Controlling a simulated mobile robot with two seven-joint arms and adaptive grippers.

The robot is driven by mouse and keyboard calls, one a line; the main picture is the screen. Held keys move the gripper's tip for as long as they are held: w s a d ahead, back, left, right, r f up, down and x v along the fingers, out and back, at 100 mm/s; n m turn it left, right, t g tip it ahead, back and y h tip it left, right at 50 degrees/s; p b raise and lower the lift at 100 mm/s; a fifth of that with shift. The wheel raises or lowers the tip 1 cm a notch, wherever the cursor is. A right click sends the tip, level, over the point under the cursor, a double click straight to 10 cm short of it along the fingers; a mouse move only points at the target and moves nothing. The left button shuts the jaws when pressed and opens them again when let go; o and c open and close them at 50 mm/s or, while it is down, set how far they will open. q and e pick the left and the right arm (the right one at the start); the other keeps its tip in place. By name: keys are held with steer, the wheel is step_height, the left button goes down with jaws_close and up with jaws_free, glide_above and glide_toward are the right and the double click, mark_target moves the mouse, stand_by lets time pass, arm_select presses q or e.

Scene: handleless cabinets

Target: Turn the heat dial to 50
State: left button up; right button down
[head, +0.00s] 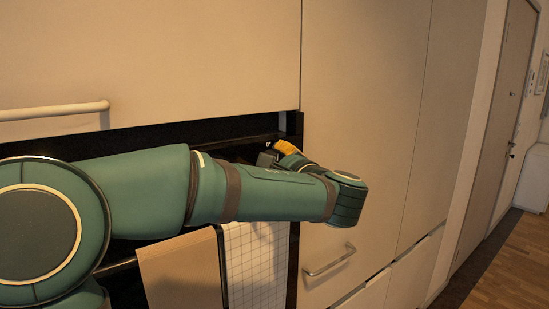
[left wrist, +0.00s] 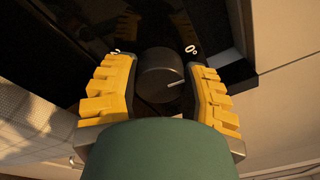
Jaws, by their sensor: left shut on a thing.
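The heat dial (left wrist: 160,75) is a dark round knob on a black panel, seen in the left wrist view. A light pointer line on it points toward the right side of the picture. A white 0° mark (left wrist: 191,49) is above and right of the dial. Another white mark at the upper left is partly covered. My left gripper (left wrist: 163,78) has its yellow-padded fingers on both sides of the dial and is shut on it. In the head view the left gripper (head: 278,151) is at the panel's right end; the dial is not clearly visible there. My right gripper is out of view.
Two cloths hang below the panel, a tan one (head: 180,272) and a white checked one (head: 257,270). Pale cabinet fronts (head: 365,110) surround the dark oven. A bar handle (head: 331,262) is at lower right, and open wooden floor (head: 505,270) lies at far right.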

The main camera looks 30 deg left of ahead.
arm_select(q)
steer(key=m+p, duration=0.3)
steer(key=p, duration=0.1)
steer(key=m+p, duration=0.2)
steer(key=p, duration=0.2)
steer(key=shift+r+m+g, duration=0.2)
steer(key=shift+m+g, duration=0.1)
steer(key=shift+m, duration=0.1)
steer(key=shift+f+m+p, duration=0.2)
steer(key=shift+m+p, duration=0.5)
steer(key=shift+p, duration=0.2)
steer(key=shift+c, duration=0.2)
steer(key=o, duration=1.2)
steer(key=shift+o, duration=0.2)
steer(key=v, duration=1.2)
steer(key=shift+r, duration=0.25)
steer(key=shift+a, duration=0.1)
